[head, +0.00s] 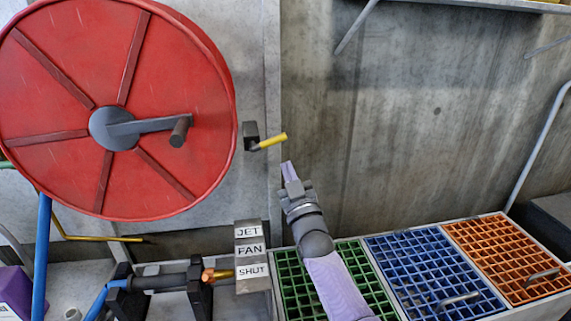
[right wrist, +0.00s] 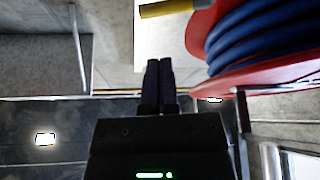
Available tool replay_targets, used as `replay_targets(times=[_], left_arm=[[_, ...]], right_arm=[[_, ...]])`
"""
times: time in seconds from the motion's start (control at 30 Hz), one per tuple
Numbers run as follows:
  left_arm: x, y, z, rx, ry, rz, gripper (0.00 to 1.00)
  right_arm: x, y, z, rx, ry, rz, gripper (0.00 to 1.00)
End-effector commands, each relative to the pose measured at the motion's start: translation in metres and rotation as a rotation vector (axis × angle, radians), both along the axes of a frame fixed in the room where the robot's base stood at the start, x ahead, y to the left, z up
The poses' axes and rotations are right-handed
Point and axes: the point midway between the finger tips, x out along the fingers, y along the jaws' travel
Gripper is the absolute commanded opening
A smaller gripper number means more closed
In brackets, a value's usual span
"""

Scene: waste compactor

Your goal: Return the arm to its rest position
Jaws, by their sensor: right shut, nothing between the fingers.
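My right arm comes in from the bottom of the head view. Its gripper (head: 288,172) is raised in front of the concrete wall, above the grate bins. The fingers point up and away. In the right wrist view the two dark fingers (right wrist: 160,75) lie together, shut, with nothing between them. The gripper is apart from the yellow-handled lever (head: 271,141) on the wall just above and left of it. My left gripper is not in view.
A large red hose reel (head: 62,75) with a crank stands at the left; its blue hose (right wrist: 255,30) shows in the right wrist view. A JET/FAN/SHUT sign block (head: 250,249) stands below. Green (head: 290,283), blue (head: 420,262) and orange (head: 510,250) grates lie at the lower right.

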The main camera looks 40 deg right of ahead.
Motion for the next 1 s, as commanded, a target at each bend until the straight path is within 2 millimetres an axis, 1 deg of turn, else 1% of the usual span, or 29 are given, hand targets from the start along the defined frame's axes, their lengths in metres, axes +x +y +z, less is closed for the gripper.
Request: replay_targets(times=[0.07, 0.47, 0.53, 0.57, 0.63, 0.67, 0.7, 0.77, 0.8, 0.87, 0.9, 0.97, 1.0], left_arm=[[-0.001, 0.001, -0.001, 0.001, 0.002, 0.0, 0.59], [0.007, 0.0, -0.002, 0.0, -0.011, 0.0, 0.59], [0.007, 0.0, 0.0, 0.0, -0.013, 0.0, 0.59], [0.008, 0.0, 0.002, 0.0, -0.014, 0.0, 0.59], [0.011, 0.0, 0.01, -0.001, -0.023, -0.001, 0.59], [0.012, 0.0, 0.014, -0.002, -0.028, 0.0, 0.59], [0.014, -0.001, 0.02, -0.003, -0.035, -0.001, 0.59], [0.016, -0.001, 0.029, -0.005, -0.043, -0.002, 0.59], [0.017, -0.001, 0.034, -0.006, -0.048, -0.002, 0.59], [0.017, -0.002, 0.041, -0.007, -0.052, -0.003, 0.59], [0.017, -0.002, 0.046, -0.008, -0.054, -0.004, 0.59], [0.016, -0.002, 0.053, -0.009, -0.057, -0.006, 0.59], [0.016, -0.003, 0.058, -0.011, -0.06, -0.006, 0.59]], right_arm=[[-0.001, 0.0, -0.003, 0.0, -0.001, 0.0, 0.0], [-0.001, 0.0, -0.002, -0.001, -0.002, 0.001, 0.0], [-0.001, 0.002, -0.01, 0.005, 0.025, 0.007, 0.0], [-0.002, 0.004, -0.019, 0.012, 0.057, 0.013, 0.0], [-0.007, 0.014, -0.061, 0.043, 0.196, 0.041, 0.0], [-0.013, 0.02, -0.086, 0.062, 0.277, 0.054, 0.0], [-0.026, 0.029, -0.123, 0.088, 0.4, 0.073, 0.0], [-0.055, 0.042, -0.18, 0.131, 0.59, 0.097, 0.0], [-0.079, 0.052, -0.216, 0.159, 0.713, 0.109, 0.0], [-0.122, 0.064, -0.263, 0.196, 0.892, 0.121, 0.0], [-0.155, 0.072, -0.291, 0.218, 1.009, 0.124, 0.0], [-0.209, 0.083, -0.327, 0.251, 1.18, 0.126, 0.0], [-0.247, 0.09, -0.346, 0.27, 1.292, 0.123, 0.0]])
